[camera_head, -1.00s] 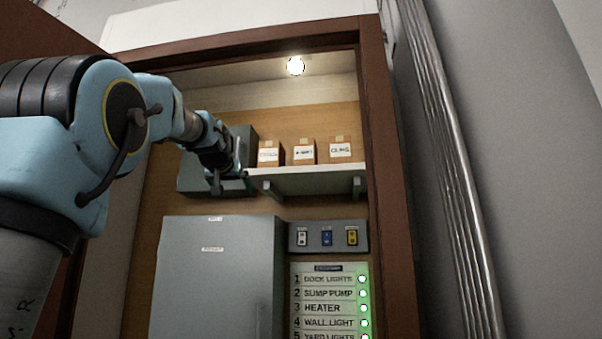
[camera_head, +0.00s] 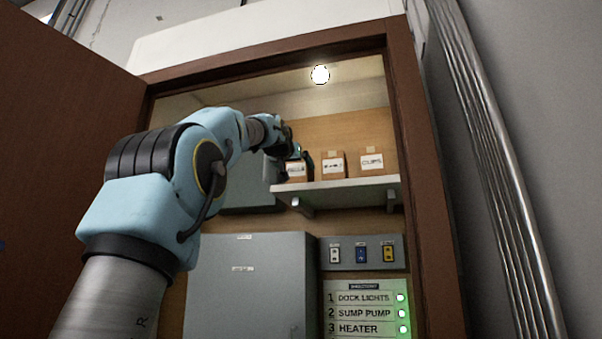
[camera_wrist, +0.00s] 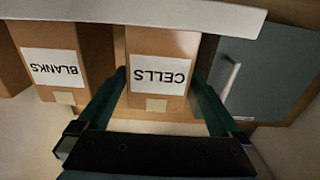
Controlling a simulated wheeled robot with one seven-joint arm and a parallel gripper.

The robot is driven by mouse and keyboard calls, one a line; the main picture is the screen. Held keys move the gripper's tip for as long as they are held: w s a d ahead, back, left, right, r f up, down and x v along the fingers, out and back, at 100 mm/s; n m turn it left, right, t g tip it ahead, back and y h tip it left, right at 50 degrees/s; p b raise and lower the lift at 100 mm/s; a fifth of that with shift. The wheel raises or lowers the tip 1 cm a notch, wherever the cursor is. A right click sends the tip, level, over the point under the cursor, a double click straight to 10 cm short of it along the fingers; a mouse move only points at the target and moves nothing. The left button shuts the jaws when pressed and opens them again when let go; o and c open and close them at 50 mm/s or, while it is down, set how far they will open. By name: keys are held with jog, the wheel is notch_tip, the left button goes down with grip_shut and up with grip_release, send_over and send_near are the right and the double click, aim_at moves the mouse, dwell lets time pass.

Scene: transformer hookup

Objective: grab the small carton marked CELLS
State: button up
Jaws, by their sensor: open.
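The small carton marked CELLS (camera_wrist: 160,73) is brown with a white label, seen upside down in the middle of the wrist view. In the head view the CELLS carton (camera_head: 297,170) is the leftmost of three on the shelf, partly hidden by my gripper. My gripper (camera_wrist: 163,78) is open, with one finger on each side of the carton in the wrist view. I cannot tell whether the fingers touch it. In the head view my gripper (camera_head: 294,160) is at the carton's upper left.
The BLANKS carton (camera_wrist: 55,70) stands close beside the CELLS carton. A carton marked CLIPS (camera_head: 372,162) is at the right of the shelf (camera_head: 345,190). A grey box (camera_wrist: 262,75) is on the other side. The brown cabinet frame (camera_head: 430,180) borders the right.

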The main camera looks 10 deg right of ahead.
jog(key=p+x, duration=0.2)
jog(key=x, duration=0.2)
jog(key=shift+s+d, duration=0.1)
jog(key=shift+d, duration=0.05)
jog(key=shift+w+d+f, duration=0.1)
jog(key=shift+w+f, duration=0.1)
jog(key=shift+w, duration=0.05)
jog(key=c, duration=1.3)
jog(key=shift+o, duration=0.2)
jog(key=shift+s+r, duration=0.1)
